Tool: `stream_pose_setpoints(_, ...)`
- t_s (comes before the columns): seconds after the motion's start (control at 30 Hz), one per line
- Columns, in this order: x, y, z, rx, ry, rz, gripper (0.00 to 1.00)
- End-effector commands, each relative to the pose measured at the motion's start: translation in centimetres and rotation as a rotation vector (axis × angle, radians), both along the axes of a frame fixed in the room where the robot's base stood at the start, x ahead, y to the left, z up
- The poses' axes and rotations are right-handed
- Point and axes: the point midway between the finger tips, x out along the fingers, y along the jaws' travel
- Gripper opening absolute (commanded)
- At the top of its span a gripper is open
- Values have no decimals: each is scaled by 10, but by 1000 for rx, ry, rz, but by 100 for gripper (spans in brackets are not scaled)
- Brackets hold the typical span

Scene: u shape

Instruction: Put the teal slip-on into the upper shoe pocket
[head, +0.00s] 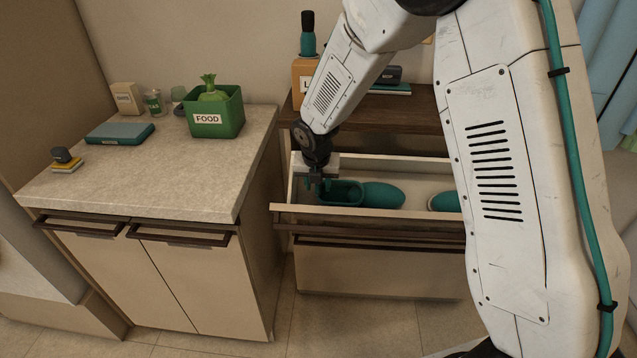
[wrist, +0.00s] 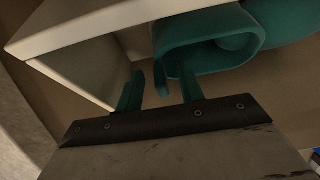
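The teal slip-on (head: 382,195) lies in an open, cream-walled pull-out compartment (head: 365,212) of the cabinet, its open heel end toward the left. My gripper (head: 316,183) points down at that heel end, at the compartment's left end. In the wrist view my gripper (wrist: 160,90) has its two fingers apart, and the slip-on's rim (wrist: 210,62) reaches close to and partly between them. Whether the fingers touch it I cannot tell. A second teal shoe part (head: 444,202) shows farther right, partly hidden by my arm. No label marks which compartment is the upper shoe pocket.
Below is a closed front (head: 375,268) with a dark handle. Left stands a counter (head: 150,185) with a green FOOD bin (head: 225,122) and a teal box (head: 120,133). My arm covers the right side.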

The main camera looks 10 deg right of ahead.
Motion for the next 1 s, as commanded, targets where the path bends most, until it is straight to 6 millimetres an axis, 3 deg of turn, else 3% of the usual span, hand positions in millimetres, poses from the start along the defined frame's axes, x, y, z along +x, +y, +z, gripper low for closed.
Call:
stream_pose_setpoints(0.47,-1,0,1,0,0,-1,38)
stream_pose_setpoints(1.0,-30,10,41,1,-1,0,38)
